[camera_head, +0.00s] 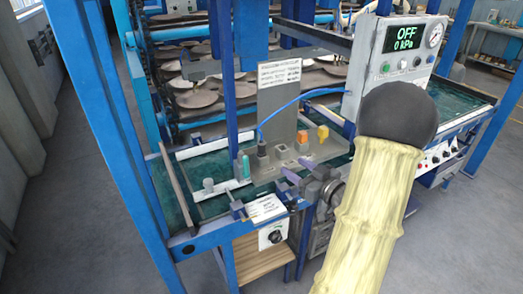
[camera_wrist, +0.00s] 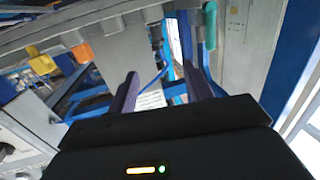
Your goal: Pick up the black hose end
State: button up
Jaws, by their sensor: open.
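The black hose end (camera_head: 262,150) stands upright in the grey fixture on the bench, with a blue hose (camera_head: 283,111) curving up from it to the right. My gripper (camera_head: 283,179) is open, its purple fingers to the right and front of the hose end, apart from it. In the wrist view the two purple fingers (camera_wrist: 160,88) are spread with a gap between them.
A teal fitting (camera_head: 246,166) stands left of the hose end; it also shows in the wrist view (camera_wrist: 210,25). A sign plate (camera_head: 279,73) rises behind. A control box (camera_head: 402,58) reads OFF, 0 kPa. A blue post (camera_head: 222,80) stands left.

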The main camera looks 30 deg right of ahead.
jog(key=p, duration=0.2)
send_near(264, 147)
jog(key=x, duration=0.5)
jog(key=shift+w+a+r, duration=0.15)
jog(key=shift+a+r, duration=0.05)
jog(key=shift+w+a+f, duration=0.1)
jog(key=shift+w, duration=0.35)
jog(key=shift+d+p+x, duration=0.1)
jog(key=shift+p+x, duration=0.45)
jog(key=shift+x, duration=0.75)
jog(key=shift+d+p+x, duration=0.15)
jog(key=shift+p+x, duration=0.4)
jog(key=shift+x, duration=0.75)
jog(key=shift+f, duration=0.2)
jog(key=c, duration=1.1)
jog(key=shift+o, duration=0.2)
jog(key=shift+r, duration=0.1)
